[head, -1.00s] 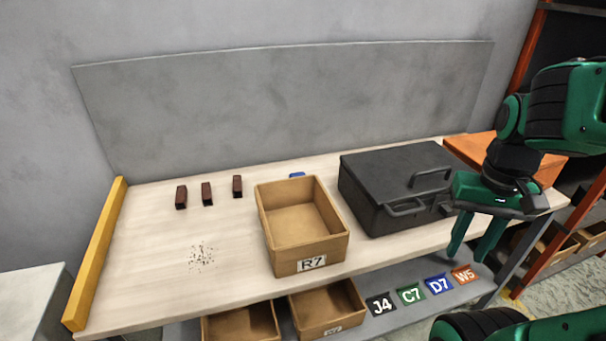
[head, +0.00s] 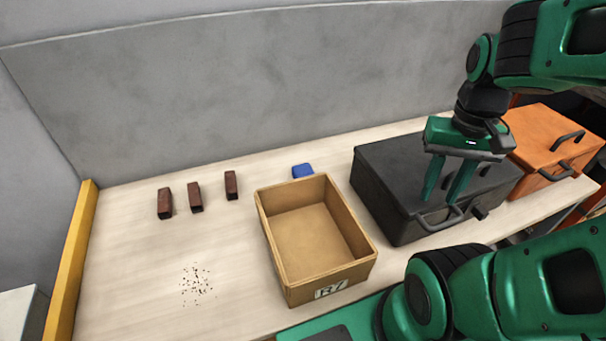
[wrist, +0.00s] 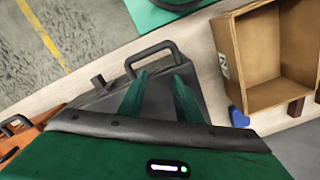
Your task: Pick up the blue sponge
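The blue sponge (head: 303,171) lies on the table just behind the open cardboard box, near its back edge; its lower part is partly hidden by the box. In the wrist view the blue sponge (wrist: 238,117) shows beside the box, right of my fingers. My gripper (head: 447,190) is open and empty, with its fingers pointing down over the black case, right of the sponge. In the wrist view my gripper (wrist: 160,97) shows its two green fingers apart, with the black case beyond them.
The cardboard box (head: 264,225) labelled R7 stands in front of the sponge. The black case (head: 385,190) with handles is to its right, then an orange case (head: 545,130). A grey panel stands behind.

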